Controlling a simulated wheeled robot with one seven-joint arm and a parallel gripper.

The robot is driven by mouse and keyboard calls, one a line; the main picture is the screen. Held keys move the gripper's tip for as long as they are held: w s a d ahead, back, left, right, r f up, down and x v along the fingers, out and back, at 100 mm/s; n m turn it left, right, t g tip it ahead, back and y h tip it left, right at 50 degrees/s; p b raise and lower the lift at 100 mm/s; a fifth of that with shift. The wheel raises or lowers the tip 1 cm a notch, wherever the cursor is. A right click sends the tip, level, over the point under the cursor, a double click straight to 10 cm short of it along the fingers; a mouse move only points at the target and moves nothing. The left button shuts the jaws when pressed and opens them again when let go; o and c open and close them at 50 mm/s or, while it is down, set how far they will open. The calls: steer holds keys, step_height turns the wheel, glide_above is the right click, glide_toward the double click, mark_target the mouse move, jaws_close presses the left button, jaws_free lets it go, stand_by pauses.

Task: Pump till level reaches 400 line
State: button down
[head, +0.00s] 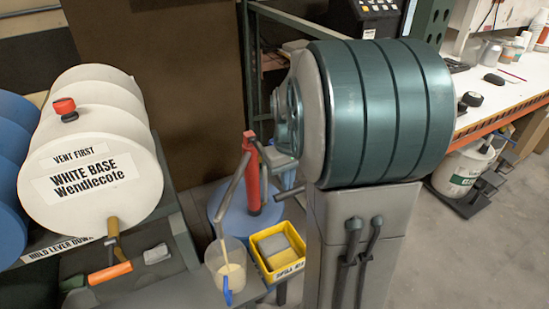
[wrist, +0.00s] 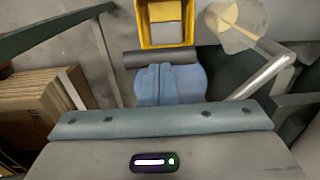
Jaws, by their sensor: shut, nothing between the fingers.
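A clear beaker (head: 222,262) with cream-coloured liquid stands in front of the pump in the head view. Its level marks are too small to read. It also shows at the top right of the wrist view (wrist: 237,24). In the wrist view my gripper (wrist: 157,70) is shut and empty. Its tips are at a dark horizontal bar (wrist: 160,57); I cannot tell whether they touch it.
A white drum (head: 95,180) labelled White Base lies at left, with an orange-handled tool (head: 110,273) below. A workbench (head: 515,88) with bottles and a white bucket (head: 462,168) are at right.

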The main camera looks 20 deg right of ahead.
mark_target(287, 193)
steer(key=shift+f+b, duration=1.5)
steer(key=shift+f, duration=0.85)
step_height(287, 193, up, 15)
steer(key=p, duration=1.1)
steer(key=shift+p, duration=0.4)
steer(key=shift+f+b, duration=5.55)
steer(key=shift+f, duration=1.85)
step_height(287, 193, up, 15)
steer(key=p, duration=1.1)
steer(key=shift+p, duration=0.3)
steer(key=shift+f, duration=0.1)
